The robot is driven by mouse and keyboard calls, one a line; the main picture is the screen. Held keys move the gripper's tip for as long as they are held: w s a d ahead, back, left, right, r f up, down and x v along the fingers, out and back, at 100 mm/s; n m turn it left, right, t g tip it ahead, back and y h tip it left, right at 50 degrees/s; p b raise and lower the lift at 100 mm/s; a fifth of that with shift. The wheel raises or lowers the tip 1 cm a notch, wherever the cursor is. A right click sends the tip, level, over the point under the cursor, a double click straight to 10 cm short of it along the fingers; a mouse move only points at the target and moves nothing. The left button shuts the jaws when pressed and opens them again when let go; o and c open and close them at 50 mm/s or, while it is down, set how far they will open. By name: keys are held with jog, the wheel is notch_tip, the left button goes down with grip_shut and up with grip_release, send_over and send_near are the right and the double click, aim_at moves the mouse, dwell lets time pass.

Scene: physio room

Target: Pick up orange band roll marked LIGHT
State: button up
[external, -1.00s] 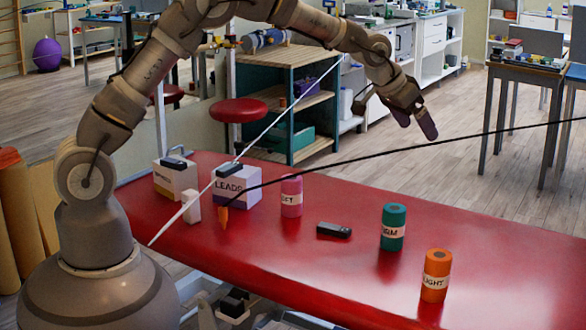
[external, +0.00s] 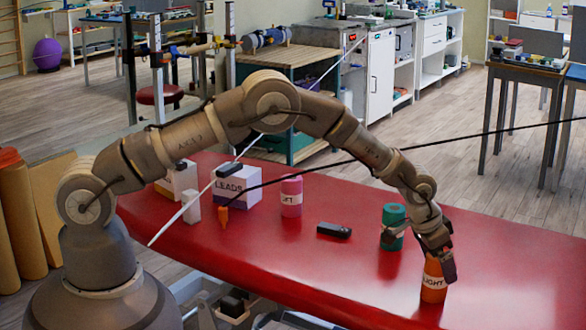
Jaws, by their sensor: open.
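The orange band roll marked LIGHT (external: 433,291) stands upright near the front right of the red treatment table (external: 330,275). My gripper (external: 439,268) is open and points down at the top of this roll, its fingers overlapping the roll's upper part in the picture. Whether the fingers touch the roll cannot be told. The top of the roll is hidden behind the gripper. The green band roll (external: 391,219) stands just behind and left of my gripper, its label partly covered.
A pink roll (external: 291,197), a black handheld device (external: 334,230) and a white box marked LEADS (external: 235,190) are on the table further left. A black cable (external: 300,168) and a white cord cross the view. The table right of the orange roll is clear.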

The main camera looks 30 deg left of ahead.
jog(key=shift+r, duration=0.1)
jog(key=shift+c, duration=0.4)
jog(key=c, duration=1.2)
